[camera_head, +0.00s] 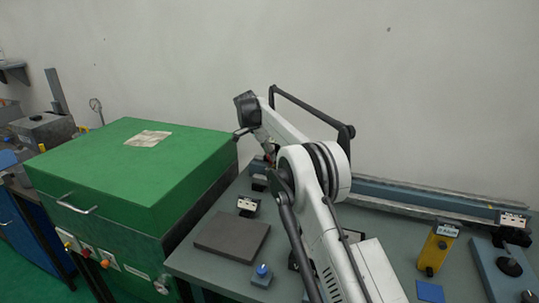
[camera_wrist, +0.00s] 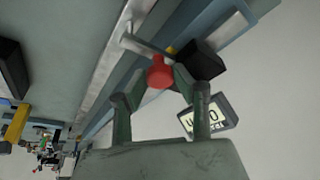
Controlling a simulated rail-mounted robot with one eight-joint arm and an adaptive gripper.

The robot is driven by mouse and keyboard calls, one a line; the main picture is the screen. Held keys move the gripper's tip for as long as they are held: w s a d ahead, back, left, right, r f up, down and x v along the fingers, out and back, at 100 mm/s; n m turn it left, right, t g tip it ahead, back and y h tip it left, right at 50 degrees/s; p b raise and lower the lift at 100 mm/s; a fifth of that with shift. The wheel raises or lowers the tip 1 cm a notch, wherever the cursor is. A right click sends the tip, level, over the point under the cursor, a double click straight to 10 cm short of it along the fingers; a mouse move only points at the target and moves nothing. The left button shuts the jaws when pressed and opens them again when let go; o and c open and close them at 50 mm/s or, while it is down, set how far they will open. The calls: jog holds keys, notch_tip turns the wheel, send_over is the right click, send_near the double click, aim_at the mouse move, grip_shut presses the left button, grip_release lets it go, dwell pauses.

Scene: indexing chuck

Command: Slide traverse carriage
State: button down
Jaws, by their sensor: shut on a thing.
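A long rail (camera_head: 430,203) runs along the back of the bench by the wall. It crosses the wrist view diagonally (camera_wrist: 98,82). A red knob (camera_wrist: 160,73) sits beside a metal rod and a black block (camera_wrist: 200,60) at the rail, apparently the traverse carriage. My gripper (camera_wrist: 160,80) has its two green-grey fingers closed in on the red knob. In the head view my gripper is mostly hidden behind my arm near the rail's left end, and the carriage cannot be made out clearly there.
A small digital display (camera_wrist: 208,115) is close to my right finger in the wrist view. A green-lidded cabinet (camera_head: 130,170) stands left of the bench. A dark plate (camera_head: 232,236), a blue-knobbed block (camera_head: 262,275) and a yellow stand (camera_head: 438,246) are on the bench.

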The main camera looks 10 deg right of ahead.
jog(key=shift+w+a+r, duration=0.1)
jog(key=c, duration=1.7)
grip_release()
jog(key=o, duration=0.3)
jog(key=shift+a, duration=0.2)
jog(key=shift+d, duration=0.1)
jog(key=v, duration=1.2)
